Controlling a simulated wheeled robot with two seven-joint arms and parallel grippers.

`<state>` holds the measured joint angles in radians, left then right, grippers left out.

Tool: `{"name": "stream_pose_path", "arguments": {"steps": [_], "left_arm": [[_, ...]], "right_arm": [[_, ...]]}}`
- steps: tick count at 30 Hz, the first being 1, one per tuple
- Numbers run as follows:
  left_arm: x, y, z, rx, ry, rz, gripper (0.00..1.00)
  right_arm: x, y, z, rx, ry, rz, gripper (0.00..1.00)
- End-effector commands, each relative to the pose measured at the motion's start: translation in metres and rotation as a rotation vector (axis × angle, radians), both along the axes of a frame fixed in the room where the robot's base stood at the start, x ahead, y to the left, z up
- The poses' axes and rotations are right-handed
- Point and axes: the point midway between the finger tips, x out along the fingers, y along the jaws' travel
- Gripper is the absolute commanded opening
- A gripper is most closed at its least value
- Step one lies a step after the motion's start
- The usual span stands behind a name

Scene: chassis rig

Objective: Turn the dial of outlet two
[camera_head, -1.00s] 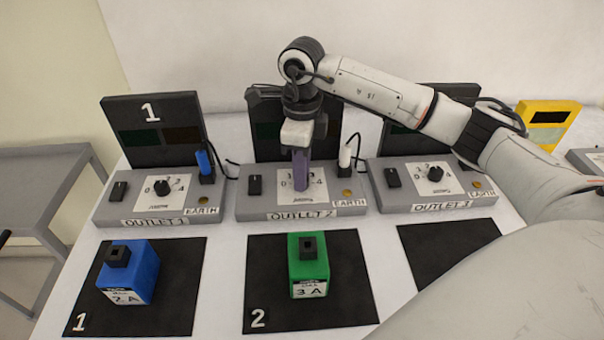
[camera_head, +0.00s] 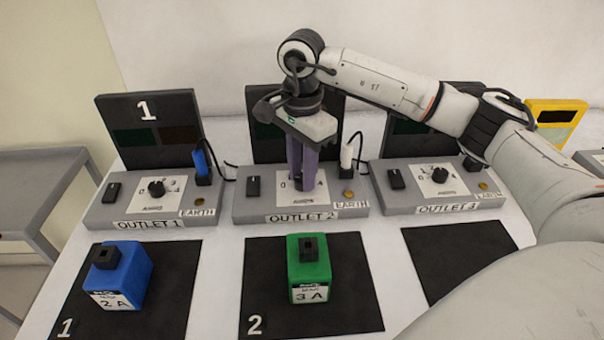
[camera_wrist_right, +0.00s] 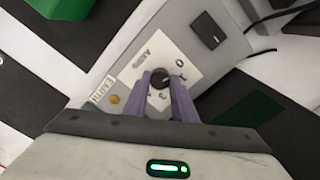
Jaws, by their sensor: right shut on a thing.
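The outlet two box (camera_head: 278,207) stands in the middle of the row, with a numbered white dial plate on its top. My right gripper (camera_head: 303,182) points down over that plate, its purple fingers hiding most of the dial in the head view. In the right wrist view the dial of outlet two (camera_wrist_right: 159,79) is a dark round knob between the two fingertips, and the gripper (camera_wrist_right: 160,85) is shut on it. The fingers now stand turned, one beside the other, in the head view. My left gripper is in neither view.
Outlet 1 (camera_head: 112,216) and the rightmost outlet (camera_head: 402,200) flank outlet two, each with a dial and a switch. A blue block (camera_head: 136,280) and a green block (camera_head: 318,262) stand on black mats in front. A white plug (camera_head: 347,157) stands close right of the fingers.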

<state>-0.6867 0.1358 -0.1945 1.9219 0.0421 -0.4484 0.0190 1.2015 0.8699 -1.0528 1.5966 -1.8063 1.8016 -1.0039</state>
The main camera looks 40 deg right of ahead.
Motion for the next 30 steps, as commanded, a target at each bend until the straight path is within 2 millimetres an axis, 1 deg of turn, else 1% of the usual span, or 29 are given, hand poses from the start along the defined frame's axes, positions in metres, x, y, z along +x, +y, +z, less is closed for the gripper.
{"name": "stream_pose_path", "arguments": {"steps": [3, 10, 26, 27, 29, 30], "left_arm": [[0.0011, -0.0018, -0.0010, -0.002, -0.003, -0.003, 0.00], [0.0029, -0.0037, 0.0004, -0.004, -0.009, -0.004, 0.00], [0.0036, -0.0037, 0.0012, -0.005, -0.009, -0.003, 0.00], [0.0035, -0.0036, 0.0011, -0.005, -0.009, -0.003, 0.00], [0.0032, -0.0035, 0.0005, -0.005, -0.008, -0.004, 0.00], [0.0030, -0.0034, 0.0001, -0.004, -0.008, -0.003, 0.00]], "right_arm": [[0.0007, 0.0001, 0.0007, 0.002, -0.004, 0.063, 0.02], [0.0008, 0.0001, 0.0012, 0.001, -0.004, 0.141, 0.02], [0.0009, 0.0002, 0.0018, 0.002, -0.004, 0.165, 0.02], [0.0009, 0.0002, 0.0019, 0.002, -0.005, 0.165, 0.26], [0.0009, 0.0002, 0.0018, 0.002, -0.004, 0.164, 0.36], [0.0008, 0.0002, 0.0016, 0.001, -0.004, 0.164, 0.43]]}}
